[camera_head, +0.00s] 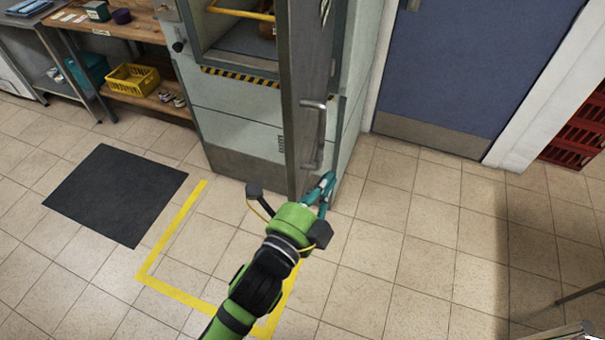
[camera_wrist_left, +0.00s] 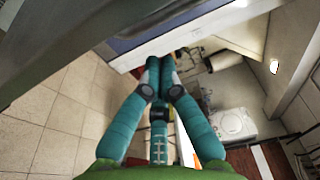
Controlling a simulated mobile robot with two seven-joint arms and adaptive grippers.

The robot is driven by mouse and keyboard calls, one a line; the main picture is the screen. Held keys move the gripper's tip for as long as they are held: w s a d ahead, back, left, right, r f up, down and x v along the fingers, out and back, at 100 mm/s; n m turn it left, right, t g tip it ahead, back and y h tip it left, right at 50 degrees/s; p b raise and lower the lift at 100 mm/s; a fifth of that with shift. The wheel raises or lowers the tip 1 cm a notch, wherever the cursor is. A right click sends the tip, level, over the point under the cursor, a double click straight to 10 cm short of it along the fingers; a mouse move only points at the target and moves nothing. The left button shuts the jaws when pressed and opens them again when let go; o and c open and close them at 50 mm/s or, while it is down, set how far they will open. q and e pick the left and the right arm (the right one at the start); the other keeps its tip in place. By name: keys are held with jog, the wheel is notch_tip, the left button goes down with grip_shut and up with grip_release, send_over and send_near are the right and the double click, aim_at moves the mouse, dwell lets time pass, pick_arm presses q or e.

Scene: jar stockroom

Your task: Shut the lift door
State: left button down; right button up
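The lift door (camera_head: 291,90) stands open, swung out from the lift (camera_head: 238,128) and seen nearly edge-on. Its upright bar handle (camera_head: 321,140) is on the right face. My left gripper (camera_head: 328,182) is just below the handle in the head view, close to the door's lower right side; I cannot tell whether it touches the door. In the left wrist view its teal fingers (camera_wrist_left: 164,72) come together at the tips with nothing visible between them. The handle is not clearly seen there. My right gripper is not in view.
A yellow floor line (camera_head: 172,292) marks the area before the lift, with a dark mat (camera_head: 117,194) to its left. A workbench (camera_head: 110,26) with a yellow crate (camera_head: 133,78) stands left. A blue door (camera_head: 470,70) and red crates (camera_head: 578,135) are right.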

pick_arm(q)
jog(key=a+p, duration=0.1)
jog(key=a, duration=0.3)
jog(key=shift+f, duration=0.1)
jog(key=shift+w+a, duration=0.1)
